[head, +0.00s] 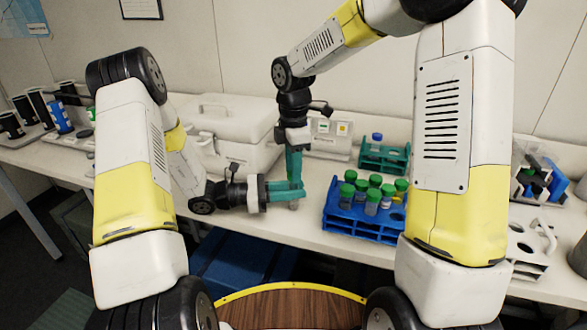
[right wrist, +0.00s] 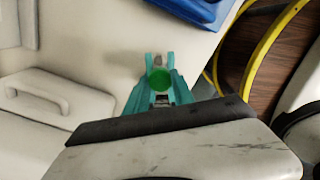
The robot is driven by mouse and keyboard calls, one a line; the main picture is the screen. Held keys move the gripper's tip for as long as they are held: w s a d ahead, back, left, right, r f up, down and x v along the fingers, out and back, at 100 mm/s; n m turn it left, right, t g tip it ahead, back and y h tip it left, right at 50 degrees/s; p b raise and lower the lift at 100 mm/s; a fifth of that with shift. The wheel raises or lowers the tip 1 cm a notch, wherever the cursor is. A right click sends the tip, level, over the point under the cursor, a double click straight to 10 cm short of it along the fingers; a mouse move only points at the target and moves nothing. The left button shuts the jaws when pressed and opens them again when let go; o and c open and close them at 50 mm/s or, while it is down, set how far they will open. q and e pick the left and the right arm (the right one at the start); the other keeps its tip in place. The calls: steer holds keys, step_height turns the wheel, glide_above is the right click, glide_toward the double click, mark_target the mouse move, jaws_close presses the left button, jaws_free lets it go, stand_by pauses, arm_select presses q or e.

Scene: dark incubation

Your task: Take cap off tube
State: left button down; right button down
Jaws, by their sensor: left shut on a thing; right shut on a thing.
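My left gripper (head: 291,193) reaches in from the left, level, and is shut on a tube (head: 293,206) whose lower end shows just beneath the teal fingers. My right gripper (head: 295,181) points down from above and is shut on the green cap (right wrist: 161,80), which shows between its teal fingers in the right wrist view. The two grippers meet, one above the other, over the front part of the bench. The fingers hide most of the tube and the join between cap and tube, so I cannot tell whether they are apart.
A blue rack (head: 362,226) with several green-capped tubes stands just right of the grippers. A teal rack (head: 383,159) with a blue-capped tube is behind it. A white case (head: 232,126) stands at the back left. The bench's front edge is close.

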steer(key=shift+r, duration=0.15)
stand_by(0.4)
steer(key=shift+r, duration=0.95)
steer(key=shift+r, duration=2)
arm_select(q)
steer(key=c, duration=1.1)
jaws_free()
